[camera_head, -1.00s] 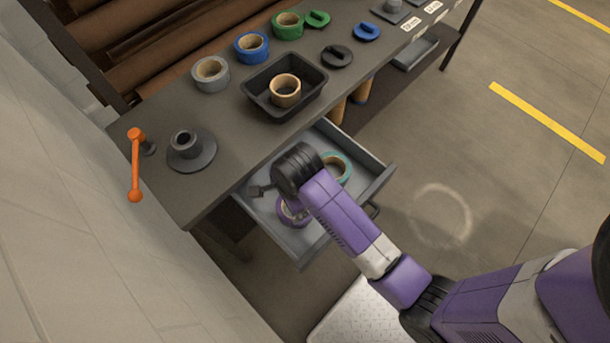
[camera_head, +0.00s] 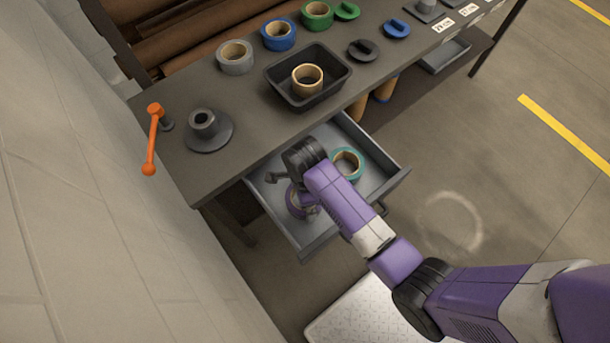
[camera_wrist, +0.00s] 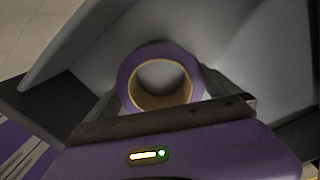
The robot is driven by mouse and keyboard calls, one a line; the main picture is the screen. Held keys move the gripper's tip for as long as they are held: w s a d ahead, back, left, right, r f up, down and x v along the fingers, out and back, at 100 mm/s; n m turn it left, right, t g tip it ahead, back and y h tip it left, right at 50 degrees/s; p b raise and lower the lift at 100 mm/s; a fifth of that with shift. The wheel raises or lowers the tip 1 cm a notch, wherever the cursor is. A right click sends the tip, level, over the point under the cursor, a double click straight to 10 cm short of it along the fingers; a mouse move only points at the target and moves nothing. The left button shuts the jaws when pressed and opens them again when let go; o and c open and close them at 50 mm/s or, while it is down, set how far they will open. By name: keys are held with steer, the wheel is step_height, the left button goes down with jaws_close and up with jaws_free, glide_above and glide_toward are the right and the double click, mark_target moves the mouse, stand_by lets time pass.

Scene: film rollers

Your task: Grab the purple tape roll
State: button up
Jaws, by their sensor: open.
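The purple tape roll (camera_head: 297,203) lies in the open grey drawer (camera_head: 320,243), partly hidden behind my arm in the head view. In the head view my gripper (camera_head: 290,190) is over the left part of the drawer, mostly hidden by my wrist.
A teal tape roll (camera_head: 346,163) lies in the same drawer, right of my arm. The drawer walls stand close around. On the table above are a black tray (camera_head: 335,90) with a tan roll (camera_head: 307,80), a grey roll (camera_head: 235,56) and an orange crank (camera_head: 153,140).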

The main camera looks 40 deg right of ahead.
steer(key=shift+f, duration=0.1)
steer(key=shift+c, duration=0.2)
steer(key=c, duration=1.2)
steer(key=shift+c, duration=0.2)
step_height(320, 180, up, 20)
steer(key=p, duration=0.6)
